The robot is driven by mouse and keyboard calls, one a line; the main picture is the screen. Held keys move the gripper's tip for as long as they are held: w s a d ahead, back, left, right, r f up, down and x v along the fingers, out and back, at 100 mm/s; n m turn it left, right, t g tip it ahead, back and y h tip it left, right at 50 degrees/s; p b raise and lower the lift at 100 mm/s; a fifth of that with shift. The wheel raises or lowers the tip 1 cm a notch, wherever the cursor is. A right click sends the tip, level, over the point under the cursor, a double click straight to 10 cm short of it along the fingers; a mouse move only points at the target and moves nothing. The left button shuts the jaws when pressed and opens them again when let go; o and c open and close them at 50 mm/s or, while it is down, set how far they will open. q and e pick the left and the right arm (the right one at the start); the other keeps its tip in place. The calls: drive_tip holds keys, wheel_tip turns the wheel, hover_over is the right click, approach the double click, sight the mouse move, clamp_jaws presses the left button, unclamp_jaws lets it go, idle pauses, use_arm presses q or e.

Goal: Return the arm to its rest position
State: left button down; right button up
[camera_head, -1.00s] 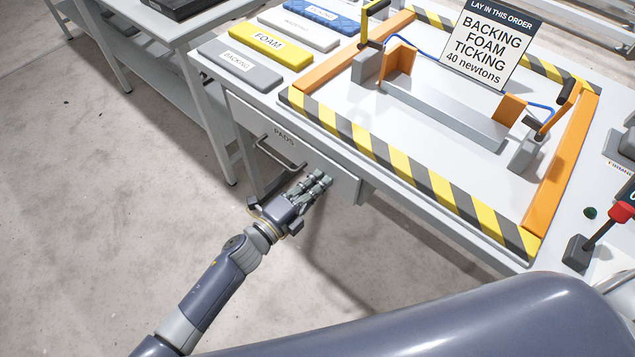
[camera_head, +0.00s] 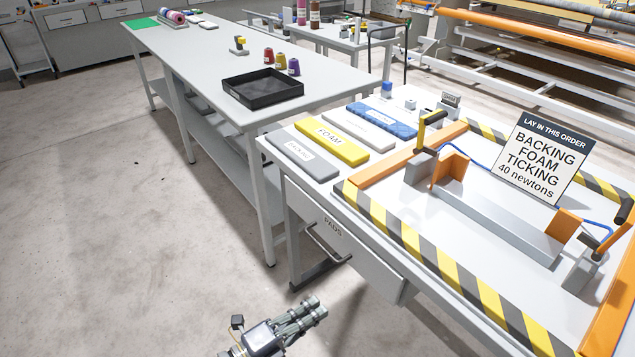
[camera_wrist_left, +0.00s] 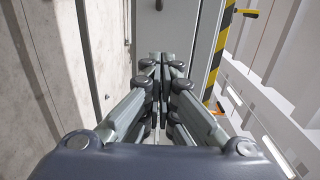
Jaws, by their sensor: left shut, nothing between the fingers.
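My left gripper (camera_head: 312,308) is at the bottom of the head view, over the floor in front of the workbench. It is shut and empty. The left wrist view shows its fingers (camera_wrist_left: 166,62) together, with the grey drawer front behind them. The drawer labelled PADS (camera_head: 365,262) looks closed, and its dark handle (camera_head: 325,245) is apart from the gripper. Most of my left arm is below the picture edge. My right gripper is not in view.
The workbench (camera_head: 300,190) has grey, yellow FOAM (camera_head: 332,141), white and blue pads, and a striped frame (camera_head: 420,243) with a sign (camera_head: 541,157). A long table (camera_head: 215,62) with a black tray (camera_head: 262,92) stands behind left. The floor (camera_head: 120,240) at left is clear.

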use_arm(q)
drive_tip(key=s+a+f+n+y+p, duration=0.15)
drive_tip(key=a+f+n+y, duration=0.5)
drive_tip(key=f, duration=0.65)
drive_tip(key=s+a+f+n+y, duration=0.2)
drive_tip(key=a+f+n+y, duration=0.2)
drive_tip(key=a+f+n, duration=0.65)
drive_tip(key=s+a+f+n+g+y, duration=0.3)
drive_tip(key=s+a+f+n+g, duration=0.15)
drive_tip(key=s+f, duration=0.9)
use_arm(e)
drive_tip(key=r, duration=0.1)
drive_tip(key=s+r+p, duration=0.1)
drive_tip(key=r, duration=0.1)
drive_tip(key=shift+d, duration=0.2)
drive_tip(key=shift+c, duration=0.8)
use_arm(q)
drive_tip(key=s+a+f+n+g, duration=0.1)
drive_tip(key=s+f+n+g, duration=0.1)
drive_tip(key=s, duration=0.8)
drive_tip(key=s+a+f+n+g+y, duration=0.1)
drive_tip(key=s+f+n+g, duration=0.1)
drive_tip(key=s, duration=0.8)
drive_tip(key=shift+s+f+n+g, duration=0.2)
drive_tip(key=shift+f+n+g, duration=0.25)
drive_tip(key=shift+f, duration=0.45)
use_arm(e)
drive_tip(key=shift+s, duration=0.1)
